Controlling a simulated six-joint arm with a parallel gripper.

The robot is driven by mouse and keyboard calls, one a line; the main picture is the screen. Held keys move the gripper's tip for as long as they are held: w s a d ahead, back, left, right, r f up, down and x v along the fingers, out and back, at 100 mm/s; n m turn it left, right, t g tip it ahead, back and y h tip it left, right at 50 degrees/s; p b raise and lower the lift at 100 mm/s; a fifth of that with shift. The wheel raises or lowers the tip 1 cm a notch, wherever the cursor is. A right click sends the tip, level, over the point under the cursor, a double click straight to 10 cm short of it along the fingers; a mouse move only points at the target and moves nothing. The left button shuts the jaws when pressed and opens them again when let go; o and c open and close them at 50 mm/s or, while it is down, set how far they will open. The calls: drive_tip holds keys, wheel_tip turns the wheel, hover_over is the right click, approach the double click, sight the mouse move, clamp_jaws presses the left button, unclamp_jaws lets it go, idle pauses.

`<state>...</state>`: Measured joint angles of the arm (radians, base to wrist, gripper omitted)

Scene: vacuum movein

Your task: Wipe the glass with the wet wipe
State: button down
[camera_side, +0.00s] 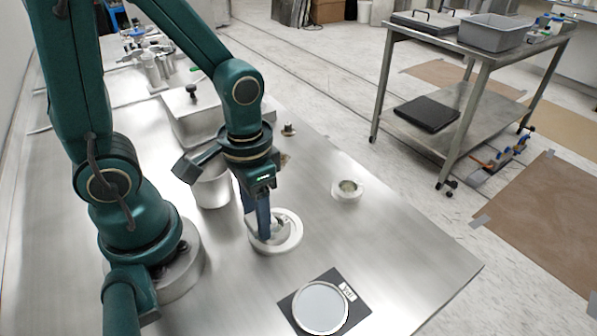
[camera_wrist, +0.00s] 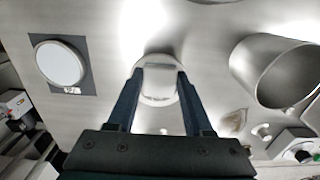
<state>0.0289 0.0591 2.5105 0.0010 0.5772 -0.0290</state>
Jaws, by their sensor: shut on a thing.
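The glass (camera_side: 320,307) is a pale round disc lying on a dark square pad near the table's front edge. It also shows in the wrist view (camera_wrist: 58,63), at the upper left. My gripper (camera_side: 266,232) points down into a shallow white round dish (camera_side: 293,241). It is shut on a white wet wipe (camera_wrist: 160,82), which sits between the fingertips over the dish. The fingers hide part of the wipe in the side view. I cannot tell whether the wipe still touches the dish. The glass is apart from my gripper, toward the front right in the side view.
A metal cup (camera_side: 213,188) stands close to the left of my gripper. A lidded metal box (camera_side: 205,118) is behind it. A small round dish (camera_side: 347,191) sits to the right. The tabletop between the white dish and the glass is clear.

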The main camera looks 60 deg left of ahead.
drive_tip(key=shift+r, duration=3.5)
drive_tip(key=shift+w+r, duration=0.1)
drive_tip(key=shift+r, duration=0.05)
drive_tip(key=w+r, duration=0.3)
drive_tip(key=w, duration=0.7)
hover_over(373, 232)
wheel_tip(373, 232, down, 9)
drive_tip(key=shift+f, duration=0.1)
drive_tip(key=shift+w+f, duration=0.1)
drive_tip(key=shift+f, duration=1.95)
drive_tip(key=shift+f, duration=0.15)
